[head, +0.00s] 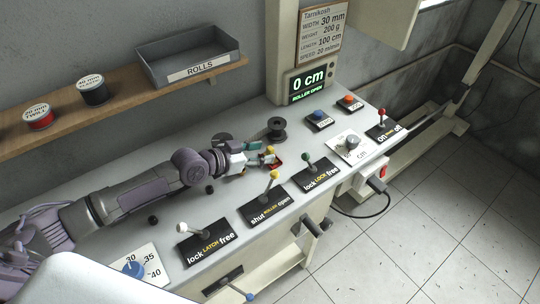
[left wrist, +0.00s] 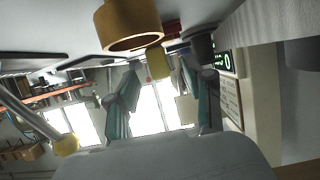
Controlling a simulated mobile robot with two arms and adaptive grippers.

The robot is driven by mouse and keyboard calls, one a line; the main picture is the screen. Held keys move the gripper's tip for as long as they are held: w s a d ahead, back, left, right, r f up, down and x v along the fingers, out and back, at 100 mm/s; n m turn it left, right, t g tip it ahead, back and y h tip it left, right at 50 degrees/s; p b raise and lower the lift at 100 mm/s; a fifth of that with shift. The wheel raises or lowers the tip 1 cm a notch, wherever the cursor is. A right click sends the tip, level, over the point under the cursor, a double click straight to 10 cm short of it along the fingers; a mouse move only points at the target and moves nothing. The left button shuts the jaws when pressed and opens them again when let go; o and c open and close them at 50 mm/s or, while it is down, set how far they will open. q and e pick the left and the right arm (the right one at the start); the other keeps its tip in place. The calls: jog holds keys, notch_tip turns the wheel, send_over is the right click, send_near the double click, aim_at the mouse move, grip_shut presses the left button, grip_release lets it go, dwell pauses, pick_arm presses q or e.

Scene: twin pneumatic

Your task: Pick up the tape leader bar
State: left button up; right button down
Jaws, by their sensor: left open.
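My left gripper (head: 262,159) is open just above the grey bench, by a small red and yellow piece (head: 276,162). In the left wrist view my open left gripper (left wrist: 163,100) has one finger on each side. A small yellow piece (left wrist: 158,63) shows beyond and between the fingers, below a large orange-brown cylinder (left wrist: 128,32) and near a red part (left wrist: 172,28). The yellow piece may be the tape leader bar; I cannot tell for sure. Contact with the fingers cannot be seen. My right gripper is not in view.
A black spool (head: 276,130) stands behind the gripper. The display (head: 308,84) reads 0 cm, roller open.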

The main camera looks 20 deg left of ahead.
aim_at(268, 151)
pick_arm(q)
jog(key=x, duration=0.3)
jog(key=shift+w+d+f+b, duration=0.15)
jog(key=shift+w+d+b, duration=0.15)
jog(key=shift+b, duration=0.1)
jog(key=shift+s, duration=0.1)
jog(key=shift+c, duration=0.2)
jog(key=shift+a, duration=0.1)
grip_shut()
